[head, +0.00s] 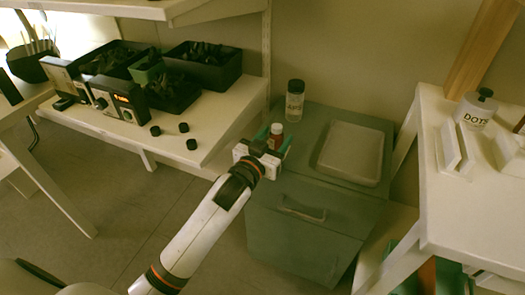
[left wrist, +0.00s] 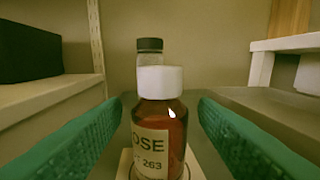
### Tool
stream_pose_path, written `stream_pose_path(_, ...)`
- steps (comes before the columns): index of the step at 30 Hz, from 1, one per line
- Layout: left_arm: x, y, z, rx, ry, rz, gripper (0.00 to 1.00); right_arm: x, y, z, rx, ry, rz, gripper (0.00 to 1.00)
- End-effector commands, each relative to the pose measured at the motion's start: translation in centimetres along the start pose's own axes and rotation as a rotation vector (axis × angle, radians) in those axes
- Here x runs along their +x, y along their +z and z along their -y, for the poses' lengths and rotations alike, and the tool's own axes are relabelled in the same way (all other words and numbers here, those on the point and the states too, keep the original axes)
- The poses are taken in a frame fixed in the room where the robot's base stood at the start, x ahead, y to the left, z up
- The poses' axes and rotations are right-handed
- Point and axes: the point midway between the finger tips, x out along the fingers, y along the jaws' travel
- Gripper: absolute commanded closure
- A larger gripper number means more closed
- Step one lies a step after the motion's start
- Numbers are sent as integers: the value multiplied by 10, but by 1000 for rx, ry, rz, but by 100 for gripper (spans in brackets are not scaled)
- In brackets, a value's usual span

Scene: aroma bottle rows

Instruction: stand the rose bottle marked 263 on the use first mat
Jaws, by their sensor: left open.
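The rose bottle (left wrist: 158,125) is brown with a white cap, and its label shows "OSE" and "263". It is upright between the green fingers of my left gripper (left wrist: 160,118) in the left wrist view. The fingers are open, with a gap on each side of the bottle. In the head view the bottle (head: 277,131) shows above the grey cabinet top, with my left gripper (head: 273,143) around it. A pale mat (left wrist: 195,166) with a curved line shows around the bottle's lower part; no writing on it is readable. The bottle's base is out of frame. My right gripper is not in view.
A clear bottle with a dark cap (head: 295,100) stands behind the rose bottle. A shallow grey tray (head: 352,152) lies to the right on the cabinet (head: 300,215). A white shelf (head: 225,110) with planters is at left, a white table (head: 455,215) at right.

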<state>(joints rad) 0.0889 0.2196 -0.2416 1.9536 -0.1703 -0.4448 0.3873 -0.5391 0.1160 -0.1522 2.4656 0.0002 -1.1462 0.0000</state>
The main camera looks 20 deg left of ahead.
Motion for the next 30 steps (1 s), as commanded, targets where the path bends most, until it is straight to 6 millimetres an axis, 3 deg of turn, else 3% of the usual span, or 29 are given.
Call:
stream_pose_path(12, -86, 1, 0, 0, 1, -2, 46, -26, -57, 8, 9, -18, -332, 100)
stream_pose_path(22, -110, 0, -1, 1, 3, -6, 46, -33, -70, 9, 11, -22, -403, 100)
stream_pose_path(26, -121, -23, -3, 0, 37, -132, 46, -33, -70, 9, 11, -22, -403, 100)
stream_pose_path(30, -164, -77, -5, 7, 87, -460, 46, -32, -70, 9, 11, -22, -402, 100)
